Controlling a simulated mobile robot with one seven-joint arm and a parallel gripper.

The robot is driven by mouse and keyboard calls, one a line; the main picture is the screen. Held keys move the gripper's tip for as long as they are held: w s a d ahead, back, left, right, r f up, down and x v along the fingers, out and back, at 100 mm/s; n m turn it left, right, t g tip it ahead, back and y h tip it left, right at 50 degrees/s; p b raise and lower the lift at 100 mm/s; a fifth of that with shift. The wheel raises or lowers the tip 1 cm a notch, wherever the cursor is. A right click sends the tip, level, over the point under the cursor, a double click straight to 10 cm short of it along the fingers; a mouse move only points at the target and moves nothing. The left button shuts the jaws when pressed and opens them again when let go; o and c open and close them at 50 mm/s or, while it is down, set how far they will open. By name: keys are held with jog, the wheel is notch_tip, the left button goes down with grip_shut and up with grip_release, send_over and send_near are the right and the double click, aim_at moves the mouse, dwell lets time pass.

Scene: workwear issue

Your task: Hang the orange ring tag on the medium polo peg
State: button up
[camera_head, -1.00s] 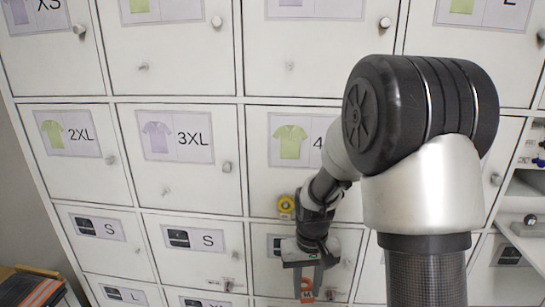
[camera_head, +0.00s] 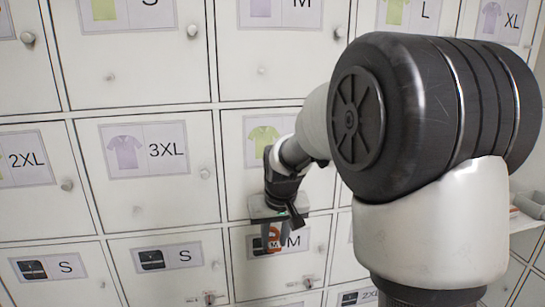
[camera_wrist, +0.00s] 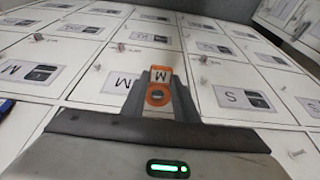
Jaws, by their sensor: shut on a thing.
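My gripper (camera_head: 275,236) is shut on the orange ring tag (camera_head: 273,241), which hangs below it in front of a lower door. In the wrist view the tag's orange ring (camera_wrist: 157,87) sits between my fingers (camera_wrist: 158,100), and an M shows on its card. The medium polo door, with a purple shirt and M on its label (camera_head: 281,12), is above at the top of the head view. Its small peg (camera_head: 262,70) is bare, well above my gripper and apart from the tag.
Neighbouring polo doors carry similar pegs, such as the 3XL door's peg (camera_head: 137,210), and round knobs (camera_head: 192,31). A lower door with a black-garment label also reads M (camera_head: 292,241). My arm covers the right side. An open shelf (camera_head: 528,206) shows at far right.

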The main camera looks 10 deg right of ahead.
jog(key=w+r+t+b, duration=0.1)
jog(key=w+r+t, duration=0.15)
jog(key=r, duration=0.75)
jog(key=w+r+t+b, duration=0.1)
jog(key=r+t+b, duration=0.15)
jog(key=r, duration=0.85)
jog(key=s+r+t+b, duration=0.1)
jog(key=s+r+t, duration=0.1)
jog(key=r, duration=0.7)
jog(key=s+r+t, duration=0.2)
jog(key=r, duration=0.6)
jog(key=shift+w+f+p, duration=0.2)
jog(key=shift+w+p, duration=0.25)
jog(key=shift+w, duration=1)
jog(key=shift+w+f+p, duration=0.15)
jog(key=shift+w+p, duration=0.35)
jog(key=shift+w, duration=1)
jog(key=shift+w+f+p, duration=0.2)
jog(key=shift+w+p, duration=0.25)
jog(key=shift+w, duration=1)
jog(key=o, duration=1.2)
